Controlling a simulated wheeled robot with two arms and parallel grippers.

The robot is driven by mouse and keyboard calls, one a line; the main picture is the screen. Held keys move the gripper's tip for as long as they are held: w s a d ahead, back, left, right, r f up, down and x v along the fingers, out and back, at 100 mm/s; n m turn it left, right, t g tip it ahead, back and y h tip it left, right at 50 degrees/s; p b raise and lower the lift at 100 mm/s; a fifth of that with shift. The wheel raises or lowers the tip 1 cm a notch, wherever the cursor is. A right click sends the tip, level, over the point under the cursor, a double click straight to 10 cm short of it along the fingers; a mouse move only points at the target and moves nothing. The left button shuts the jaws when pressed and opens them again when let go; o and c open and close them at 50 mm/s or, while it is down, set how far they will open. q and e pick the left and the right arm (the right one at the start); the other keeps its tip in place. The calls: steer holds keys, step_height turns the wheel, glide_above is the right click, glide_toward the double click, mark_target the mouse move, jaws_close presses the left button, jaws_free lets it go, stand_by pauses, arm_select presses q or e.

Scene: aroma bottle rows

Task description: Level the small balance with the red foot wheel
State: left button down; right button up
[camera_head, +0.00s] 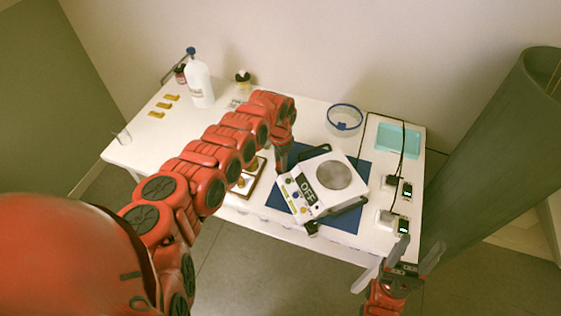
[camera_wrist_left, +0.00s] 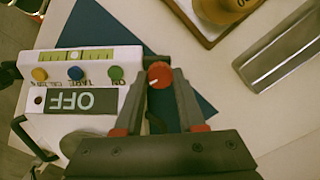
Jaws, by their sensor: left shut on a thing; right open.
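The small white balance (camera_head: 318,189) stands turned at an angle on a dark blue mat (camera_head: 357,217), with a round grey pan and a display reading OFF. In the left wrist view the balance (camera_wrist_left: 100,125) shows yellow, blue and green buttons and a level strip (camera_wrist_left: 85,54). The red foot wheel (camera_wrist_left: 160,75) sits at its corner, with a white mark on it. My left gripper (camera_wrist_left: 162,88) is shut on the wheel, a finger on each side; in the head view the gripper (camera_head: 283,160) is beside the balance. My right gripper (camera_head: 400,262) is open and empty off the table's front right edge.
A wooden tray with brass weights (camera_head: 248,181) lies left of the mat. A white bottle (camera_head: 199,84), a glass bowl (camera_head: 344,119) and yellow pieces (camera_head: 164,105) stand further back. Plugged adapters (camera_head: 387,215) and a teal tray (camera_head: 398,141) are at right.

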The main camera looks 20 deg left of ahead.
arm_select(q)
steer(key=shift+w, duration=0.1)
stand_by(0.3)
steer(key=c, duration=0.8)
jaws_free()
step_height(320, 180, up, 17)
steer(key=b, duration=0.3)
steer(key=shift+r, duration=0.2)
